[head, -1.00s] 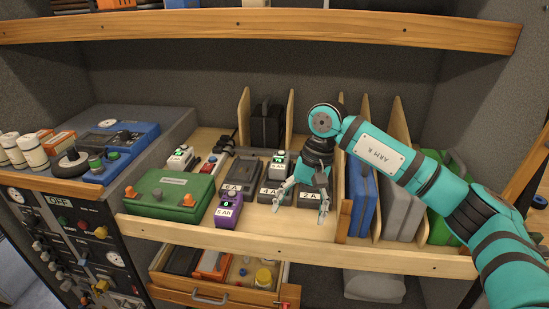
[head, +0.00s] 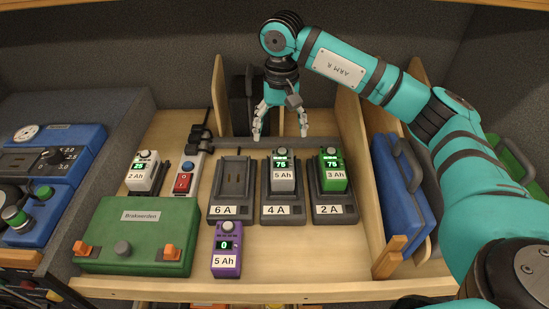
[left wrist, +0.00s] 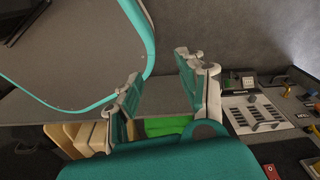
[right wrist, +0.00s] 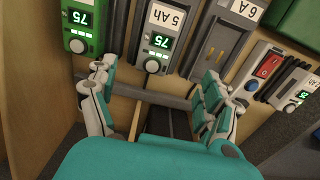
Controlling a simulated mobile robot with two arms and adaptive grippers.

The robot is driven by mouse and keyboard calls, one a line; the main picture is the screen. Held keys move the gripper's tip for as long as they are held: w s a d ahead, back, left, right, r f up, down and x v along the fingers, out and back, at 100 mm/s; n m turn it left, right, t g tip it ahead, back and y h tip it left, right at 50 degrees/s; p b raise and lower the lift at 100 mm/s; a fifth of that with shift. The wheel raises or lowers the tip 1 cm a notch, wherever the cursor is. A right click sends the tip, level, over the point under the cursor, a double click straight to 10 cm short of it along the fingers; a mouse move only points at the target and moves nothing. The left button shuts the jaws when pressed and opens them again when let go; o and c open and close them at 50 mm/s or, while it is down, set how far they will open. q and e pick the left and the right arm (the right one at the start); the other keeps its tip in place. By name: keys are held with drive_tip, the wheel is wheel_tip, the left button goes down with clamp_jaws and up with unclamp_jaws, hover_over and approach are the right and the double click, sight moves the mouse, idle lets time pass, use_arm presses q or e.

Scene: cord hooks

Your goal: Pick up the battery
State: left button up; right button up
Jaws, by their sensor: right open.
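A green 3 Ah battery (head: 331,170), also reading 75, stands in the 2 A charger (head: 333,209). A purple 5 Ah battery (head: 227,251) reading 0 stands in front of the empty 6 A charger (head: 232,188). A white 2 Ah battery (head: 142,174) stands at the left. My right gripper (head: 280,136) is open and empty, fingers down, above and behind the 4 A charger. In the left wrist view, my left gripper (left wrist: 160,66) has its fingers apart, with nothing between them.
A green case (head: 140,225) and a power strip (head: 187,175) lie left of the chargers. Wooden dividers (head: 348,110) and a blue case (head: 398,190) stand to the right. A black object (head: 241,105) is behind. Bare shelf shows right of the purple battery.

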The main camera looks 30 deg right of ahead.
drive_tip(key=p, duration=0.2)
hover_over(282, 163)
drive_tip(key=f, duration=0.5)
drive_tip(key=shift+w, duration=0.3)
drive_tip(key=shift+w+f, duration=0.1)
drive_tip(key=shift+f, duration=0.25)
drive_tip(key=f+p, duration=0.1)
drive_tip(key=f, duration=0.1)
drive_tip(key=s+f+p, duration=0.1)
drive_tip(key=f, duration=0.1)
drive_tip(key=shift+p, duration=0.4)
drive_tip(key=shift+d+f, duration=0.1)
drive_tip(key=shift+f, duration=0.5)
drive_tip(key=shift+w, duration=0.1)
drive_tip(key=c, duration=0.8)
use_arm(q)
drive_tip(key=r, duration=0.1)
drive_tip(key=s+r, duration=0.1)
drive_tip(key=r, duration=0.1)
drive_tip(key=s+r, duration=0.1)
drive_tip(key=r, duration=0.1)
drive_tip(key=shift+r, duration=0.1)
use_arm(e)
drive_tip(key=c, duration=0.9)
